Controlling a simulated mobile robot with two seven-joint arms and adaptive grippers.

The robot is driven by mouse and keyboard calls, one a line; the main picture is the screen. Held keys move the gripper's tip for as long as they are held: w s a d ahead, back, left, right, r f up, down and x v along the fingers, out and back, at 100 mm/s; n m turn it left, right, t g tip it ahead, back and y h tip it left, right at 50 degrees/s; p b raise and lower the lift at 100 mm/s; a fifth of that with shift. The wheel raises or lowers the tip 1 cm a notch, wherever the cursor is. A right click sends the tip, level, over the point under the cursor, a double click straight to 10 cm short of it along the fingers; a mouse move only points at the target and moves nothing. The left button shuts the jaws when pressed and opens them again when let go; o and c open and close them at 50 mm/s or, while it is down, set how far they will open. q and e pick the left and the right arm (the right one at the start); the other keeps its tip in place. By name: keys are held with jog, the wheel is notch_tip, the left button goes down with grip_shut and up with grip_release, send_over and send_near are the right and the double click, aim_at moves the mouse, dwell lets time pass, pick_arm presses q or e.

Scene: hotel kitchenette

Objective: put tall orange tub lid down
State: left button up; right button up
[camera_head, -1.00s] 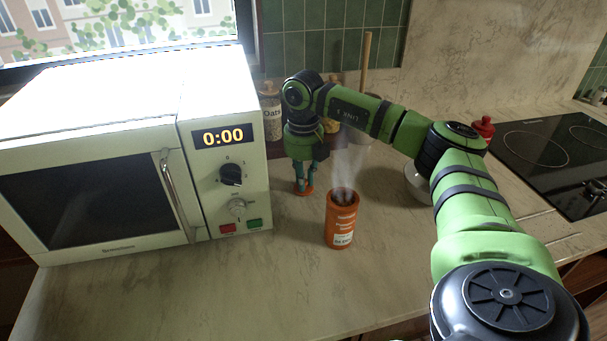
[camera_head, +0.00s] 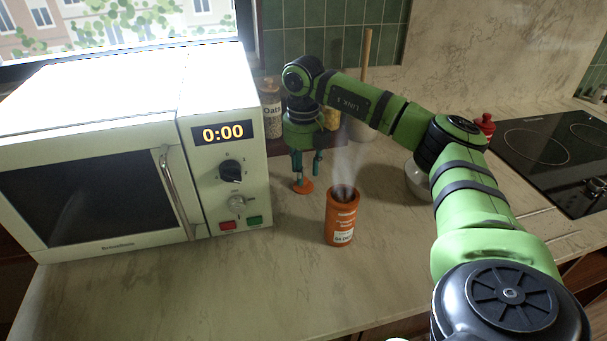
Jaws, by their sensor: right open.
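The tall orange tub (camera_head: 341,220) stands upright and open on the counter, with pale steam rising from its dark mouth. Its orange lid (camera_head: 303,187) lies on the counter behind and left of the tub, beside the microwave. My right gripper (camera_head: 307,172) points down over the lid. Its fingers are spread, one above the lid and one off to its right. Whether a fingertip still touches the lid is too small to tell. My left gripper is not in view.
A white microwave (camera_head: 120,180) showing 0:00 fills the left. An oats jar (camera_head: 271,108) and other containers stand behind my right arm. A black hob (camera_head: 555,155) and a red-topped item (camera_head: 484,124) are at right. The front counter is clear.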

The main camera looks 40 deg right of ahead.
notch_tip(320, 180, up, 10)
dwell(0.3)
dwell(0.4)
